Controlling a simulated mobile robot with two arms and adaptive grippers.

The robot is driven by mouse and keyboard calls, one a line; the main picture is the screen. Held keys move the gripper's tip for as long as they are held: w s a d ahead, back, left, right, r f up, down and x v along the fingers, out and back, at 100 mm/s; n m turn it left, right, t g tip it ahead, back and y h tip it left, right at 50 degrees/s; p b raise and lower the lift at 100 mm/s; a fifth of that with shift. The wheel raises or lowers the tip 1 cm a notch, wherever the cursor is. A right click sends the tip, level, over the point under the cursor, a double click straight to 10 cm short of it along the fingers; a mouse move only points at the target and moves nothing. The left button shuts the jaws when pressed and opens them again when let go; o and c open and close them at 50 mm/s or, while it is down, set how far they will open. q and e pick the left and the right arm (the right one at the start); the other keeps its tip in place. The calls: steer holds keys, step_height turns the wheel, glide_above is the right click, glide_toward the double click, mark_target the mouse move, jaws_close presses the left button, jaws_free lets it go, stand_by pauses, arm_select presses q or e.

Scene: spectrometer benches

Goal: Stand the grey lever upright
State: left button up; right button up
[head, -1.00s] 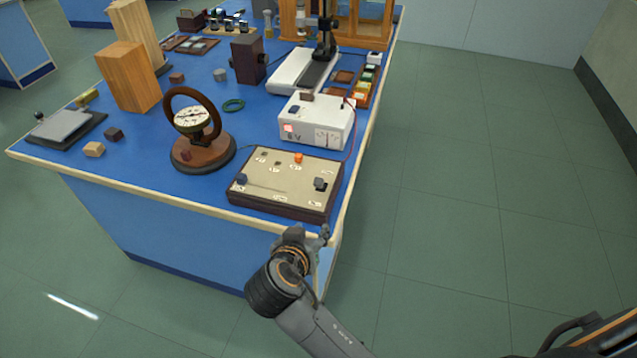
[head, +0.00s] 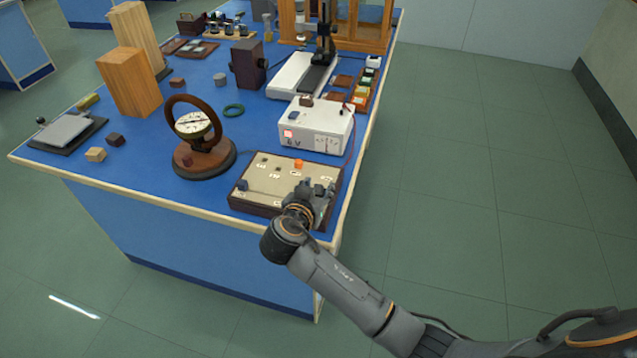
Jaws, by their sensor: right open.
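A control panel (head: 262,191) with a beige top and dark sides lies near the table's front right corner. A small dark grey block-shaped piece, which looks like the grey lever (head: 319,189), is at the panel's right side; it is partly hidden by my gripper, and I cannot tell its tilt. An orange knob (head: 298,164) and a blue-grey piece (head: 243,184) are also on the panel. My right gripper (head: 321,192) is open over the panel's front right part, close to the dark grey piece; I cannot tell whether they touch. My left gripper is not in view.
A white meter box (head: 305,138) with a red wire stands behind the panel. A round dial instrument with a ring on a wooden base (head: 207,163) stands to its left. Wooden blocks (head: 129,80) stand farther left. The floor right of the table is clear.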

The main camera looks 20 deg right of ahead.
steer(key=shift+w+d+f, duration=0.25)
steer(key=shift+w+d, duration=0.1)
steer(key=shift+w, duration=0.15)
jaws_close()
steer(key=g+p, duration=0.1)
steer(key=p, duration=0.1)
steer(key=w+d+r+g+y+p, duration=0.1)
steer(key=p, duration=0.2)
steer(key=w+g+y+p, duration=0.1)
steer(key=g+p, duration=0.1)
steer(key=p, duration=0.1)
steer(key=shift+d+r, duration=0.15)
steer(key=shift+w+d+f+g+y+p, duration=0.1)
steer(key=shift+w+f+g+y+p, duration=0.1)
steer(key=shift+f+g+y+p, duration=0.25)
steer(key=shift+r, duration=0.1)
jaws_free()
